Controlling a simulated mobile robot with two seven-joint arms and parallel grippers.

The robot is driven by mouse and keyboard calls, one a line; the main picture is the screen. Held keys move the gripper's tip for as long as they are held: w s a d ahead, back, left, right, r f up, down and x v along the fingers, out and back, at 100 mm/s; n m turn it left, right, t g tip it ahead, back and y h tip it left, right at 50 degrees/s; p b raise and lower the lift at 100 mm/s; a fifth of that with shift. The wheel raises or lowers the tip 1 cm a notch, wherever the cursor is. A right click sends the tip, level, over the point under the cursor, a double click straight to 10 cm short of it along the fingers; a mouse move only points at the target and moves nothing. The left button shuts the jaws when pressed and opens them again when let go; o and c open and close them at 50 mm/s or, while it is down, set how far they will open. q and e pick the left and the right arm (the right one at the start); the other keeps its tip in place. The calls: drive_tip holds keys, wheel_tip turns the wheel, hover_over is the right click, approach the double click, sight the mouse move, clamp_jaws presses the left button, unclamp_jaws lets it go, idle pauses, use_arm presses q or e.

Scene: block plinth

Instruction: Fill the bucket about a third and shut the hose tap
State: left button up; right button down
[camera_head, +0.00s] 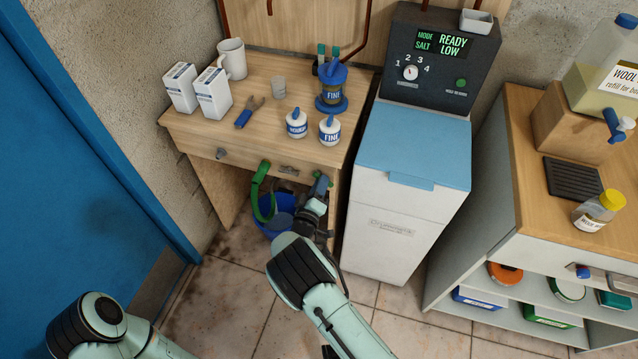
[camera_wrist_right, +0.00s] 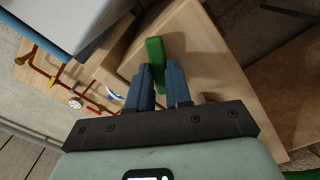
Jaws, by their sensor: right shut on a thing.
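A blue bucket (camera_head: 285,229) stands on the floor under the wooden desk, partly hidden by my right arm. A green hose (camera_head: 259,190) curves down into it; I cannot make out the water level. My right gripper (camera_head: 321,184) is beside the desk's front right leg, to the right of the hose. In the right wrist view its blue fingers (camera_wrist_right: 162,84) are shut on a green piece (camera_wrist_right: 154,50) against a wooden surface. It may be the tap's handle; the tap itself is not clear. My left arm shows at the lower left, its gripper out of view.
The desk (camera_head: 260,125) holds cartons, a mug, pliers and bottles. A white appliance (camera_head: 405,200) with a blue lid stands close on the right. A shelf unit (camera_head: 520,200) is further right. The tiled floor in front is clear.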

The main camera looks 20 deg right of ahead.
drive_tip(key=shift+s+d+r+n+p, duration=0.15)
drive_tip(key=shift+n+p, duration=0.1)
drive_tip(key=shift+n, duration=0.5)
drive_tip(key=shift+w+a+r+n+p, duration=0.1)
drive_tip(key=shift+n+p, duration=0.2)
drive_tip(key=shift+n, duration=0.4)
drive_tip(key=shift+s+d+r+n+p, duration=0.15)
drive_tip(key=shift+n+p, duration=0.1)
drive_tip(key=shift+n, duration=0.5)
drive_tip(key=shift+w, duration=0.1)
drive_tip(key=c, duration=1)
unclamp_jaws()
drive_tip(key=shift+c, duration=0.2)
drive_tip(key=shift+a, duration=0.1)
drive_tip(key=v, duration=1.3)
drive_tip(key=shift+a, duration=0.1)
